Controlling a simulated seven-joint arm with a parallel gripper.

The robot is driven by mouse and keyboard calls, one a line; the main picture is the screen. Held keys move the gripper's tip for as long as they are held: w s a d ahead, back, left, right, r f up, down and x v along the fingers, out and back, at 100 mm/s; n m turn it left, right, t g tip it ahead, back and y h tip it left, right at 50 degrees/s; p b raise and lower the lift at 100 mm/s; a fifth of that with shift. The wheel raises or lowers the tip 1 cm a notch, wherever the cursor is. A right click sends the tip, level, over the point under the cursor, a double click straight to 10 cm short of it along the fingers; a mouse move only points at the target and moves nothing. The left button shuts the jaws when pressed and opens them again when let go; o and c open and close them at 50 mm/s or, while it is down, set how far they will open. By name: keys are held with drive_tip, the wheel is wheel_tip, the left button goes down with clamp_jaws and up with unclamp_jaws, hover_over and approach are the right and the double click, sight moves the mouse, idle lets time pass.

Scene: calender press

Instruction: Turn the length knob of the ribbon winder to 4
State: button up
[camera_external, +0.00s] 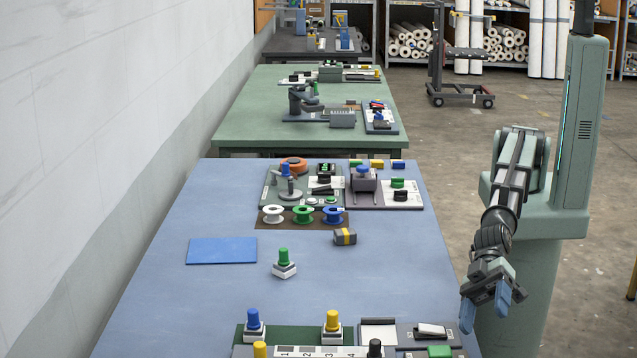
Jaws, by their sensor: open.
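The ribbon winder appears to be the green-based device (271,197) at the far end of the blue table, with an orange ring (293,164), a blue-topped part and a grey spindle (291,188). A black knob (324,180) sits on a white panel at its right side. The view is too small to read the scale or the knob's setting, or to tell which knob is for length. My gripper (486,304) hangs with blue fingertips apart and empty, at the near right edge of the table, far from the winder.
White, green (303,215) and blue spools stand on a brown mat before the winder. A grey device (363,184) adjoins it at right. A grey-yellow block (345,236), a green-topped stamp (283,261) and a blue sheet (222,250) lie mid-table. Several knobbed pieces crowd the near edge.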

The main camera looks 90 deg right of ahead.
drive_tip(key=w+d+r+t+h, duration=0.1)
drive_tip(key=w+d+h, duration=0.4)
drive_tip(key=w+d, duration=1.4)
drive_tip(key=w+d+m+h, duration=0.1)
drive_tip(key=w+d+h, duration=0.1)
drive_tip(key=w+d, duration=0.7)
drive_tip(key=w+d+m+h, duration=0.15)
drive_tip(key=w+d, duration=0.35)
drive_tip(key=d, duration=0.7)
wheel_tip(320, 180, up, 5)
drive_tip(key=m+g+h, duration=0.4)
drive_tip(key=g+h, duration=0.1)
drive_tip(key=h, duration=0.2)
hover_over(324, 178)
drive_tip(key=f, duration=1.3)
drive_tip(key=shift+d, duration=0.35)
drive_tip(key=shift+c, duration=0.2)
